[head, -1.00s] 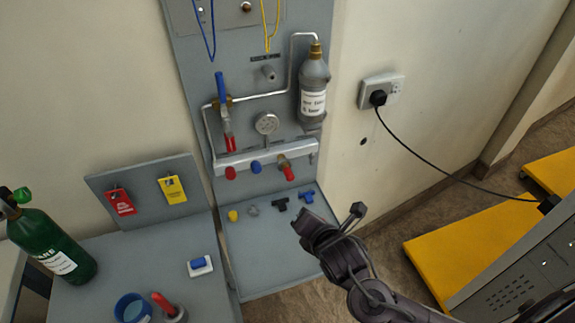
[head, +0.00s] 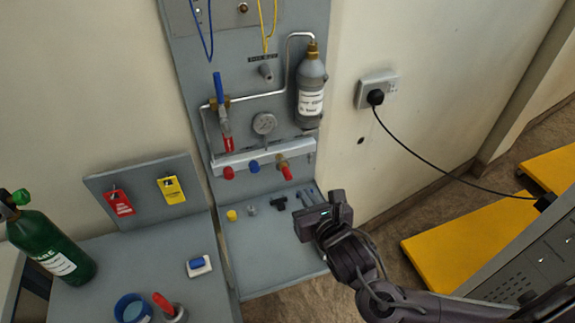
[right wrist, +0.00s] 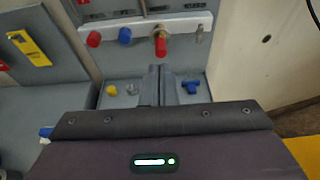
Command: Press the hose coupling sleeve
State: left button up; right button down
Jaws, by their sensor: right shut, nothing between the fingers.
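A brass coupling with a red end (head: 283,166) sticks out from the grey manifold bar on the panel, right of a red cap and a blue cap. It is probably the hose coupling. In the right wrist view the coupling (right wrist: 160,43) is just beyond the fingertips, and its sleeve is too small to make out clearly. My right gripper (head: 307,190) is below and a little right of the coupling, apart from it, over the small shelf. Its two fingers (right wrist: 161,68) are shut, empty and point toward the panel. My left gripper is not in view.
The shelf (head: 265,265) holds a yellow cap (head: 231,215), a grey fitting (head: 251,210), a black tee (head: 278,204) and a blue tee (right wrist: 190,87). A gauge (head: 264,124) and a grey bottle (head: 311,90) are above the bar. A cable runs from the wall socket (head: 377,92) at right.

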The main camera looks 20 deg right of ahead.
aim_at(286, 168)
jog(key=p+x, duration=0.1)
jog(key=x, duration=0.3)
jog(key=p+x, duration=0.1)
jog(key=x, duration=0.4)
jog(key=r+p+x, duration=0.1)
jog(key=x, duration=0.3)
jog(key=shift+w, duration=0.4)
jog(key=shift+f, duration=0.1)
jog(key=shift+w, duration=0.85)
jog(key=shift+r, duration=0.25)
